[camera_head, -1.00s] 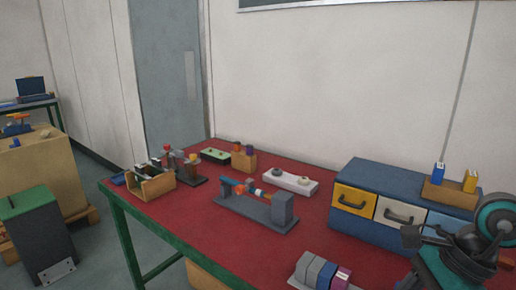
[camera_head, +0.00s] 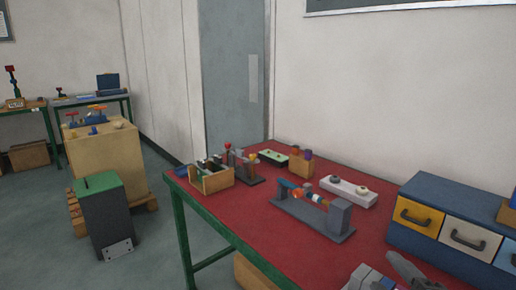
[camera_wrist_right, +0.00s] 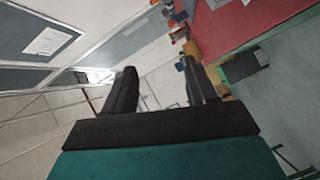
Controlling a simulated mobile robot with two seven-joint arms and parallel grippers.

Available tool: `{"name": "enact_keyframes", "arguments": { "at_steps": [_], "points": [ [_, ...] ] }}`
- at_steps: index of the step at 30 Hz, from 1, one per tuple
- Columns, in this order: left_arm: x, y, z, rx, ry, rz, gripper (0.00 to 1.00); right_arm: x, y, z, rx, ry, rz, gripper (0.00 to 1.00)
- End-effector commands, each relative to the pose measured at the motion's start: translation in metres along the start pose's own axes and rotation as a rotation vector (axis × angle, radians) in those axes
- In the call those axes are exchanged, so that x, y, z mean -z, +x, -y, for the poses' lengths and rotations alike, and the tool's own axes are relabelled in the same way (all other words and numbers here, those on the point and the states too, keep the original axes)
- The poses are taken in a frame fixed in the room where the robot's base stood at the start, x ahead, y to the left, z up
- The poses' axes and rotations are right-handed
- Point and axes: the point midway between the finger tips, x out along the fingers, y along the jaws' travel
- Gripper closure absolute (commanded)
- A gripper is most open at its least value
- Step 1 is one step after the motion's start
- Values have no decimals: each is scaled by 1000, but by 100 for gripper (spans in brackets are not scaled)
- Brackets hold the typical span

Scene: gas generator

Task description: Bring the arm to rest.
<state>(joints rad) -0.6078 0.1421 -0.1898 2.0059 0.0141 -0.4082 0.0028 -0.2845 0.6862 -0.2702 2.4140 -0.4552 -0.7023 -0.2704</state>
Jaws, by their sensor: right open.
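My right gripper shows only in part at the bottom right of the head view (camera_head: 408,268), as a dark grey finger over the near side of the red table (camera_head: 260,220). In the right wrist view my right gripper (camera_wrist_right: 160,68) has its two black fingers spread apart, with nothing between them. That view is tilted, with the red table top at its upper right. My left gripper is in neither view.
A blue cabinet (camera_head: 440,188) with yellow and white drawers stands on the table at right. A grey fixture (camera_head: 312,216), a wooden holder (camera_head: 213,181) and a white block (camera_head: 348,191) stand on the table. Floor left of the table is clear up to a green-topped bin (camera_head: 105,215).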

Motion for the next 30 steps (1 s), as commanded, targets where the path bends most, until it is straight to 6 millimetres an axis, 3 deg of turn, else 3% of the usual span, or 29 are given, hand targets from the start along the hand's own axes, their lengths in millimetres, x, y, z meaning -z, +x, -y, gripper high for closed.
{"name": "enact_keyframes", "arguments": {
  "at_steps": [3,7,12,20,30],
  "points": [
    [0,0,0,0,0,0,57,-34,-22,54,173,336,272,43],
    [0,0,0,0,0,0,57,-50,-56,105,342,597,506,43],
    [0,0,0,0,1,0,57,-50,-95,150,502,803,708,43],
    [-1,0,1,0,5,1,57,-33,-152,195,715,1028,946,43],
    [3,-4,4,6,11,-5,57,-34,-118,215,637,1066,808,43]
  ]
}}
